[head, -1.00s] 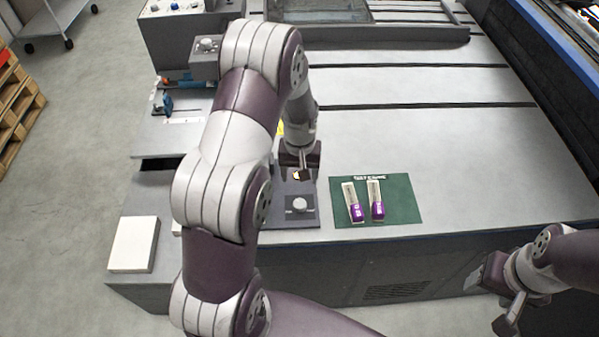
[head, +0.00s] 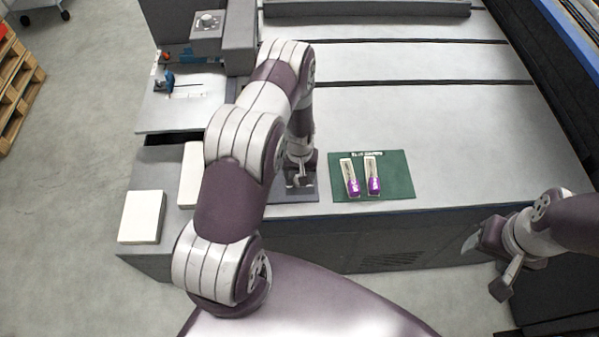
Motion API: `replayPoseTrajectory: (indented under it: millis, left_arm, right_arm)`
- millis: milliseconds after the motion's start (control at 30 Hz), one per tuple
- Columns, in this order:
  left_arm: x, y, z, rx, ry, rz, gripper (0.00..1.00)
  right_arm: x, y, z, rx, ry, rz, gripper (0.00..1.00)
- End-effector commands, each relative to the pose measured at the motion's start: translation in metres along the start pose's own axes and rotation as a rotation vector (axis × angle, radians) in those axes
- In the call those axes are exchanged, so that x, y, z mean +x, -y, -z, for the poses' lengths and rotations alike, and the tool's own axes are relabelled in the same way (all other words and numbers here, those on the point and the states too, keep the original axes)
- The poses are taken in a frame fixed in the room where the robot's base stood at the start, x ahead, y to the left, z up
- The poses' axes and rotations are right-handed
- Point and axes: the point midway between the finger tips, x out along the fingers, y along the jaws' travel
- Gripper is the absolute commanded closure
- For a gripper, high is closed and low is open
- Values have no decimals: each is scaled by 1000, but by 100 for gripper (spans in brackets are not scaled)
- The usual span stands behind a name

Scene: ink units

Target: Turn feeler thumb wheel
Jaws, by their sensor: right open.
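A dark control plate (head: 284,197) lies at the machine table's front edge, left of the green mat. My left gripper (head: 299,181) points down at this plate, low over it or touching it. It covers the plate's pale round knob, so I cannot tell whether its fingers are around the knob or above it. Its jaw opening is too small and hidden to read. Another round knob (head: 207,19) sits on a grey box at the back left. I cannot tell which is the feeler thumb wheel. My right gripper (head: 486,266) is open and empty, in front of the table at the right.
A green mat (head: 400,183) carries two purple-ended feeler gauges (head: 352,178). White blocks (head: 142,216) stand at the table's front left. The grey tabletop (head: 440,125) behind the mat is clear.

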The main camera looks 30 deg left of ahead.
Motion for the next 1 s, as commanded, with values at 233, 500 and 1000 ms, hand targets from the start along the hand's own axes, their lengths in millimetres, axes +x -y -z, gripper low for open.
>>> replayPoseTrajectory:
  millis: [233,500,1000]
  left_arm:
    - [13,0,0,0,0,0,33]
    - [13,0,0,0,0,0,59]
    - [15,0,1,338,-3,0,89]
  right_arm:
    - [-3,0,0,0,0,0,40]
    - [-2,0,0,0,0,0,40]
    - [24,0,-3,0,0,0,40]
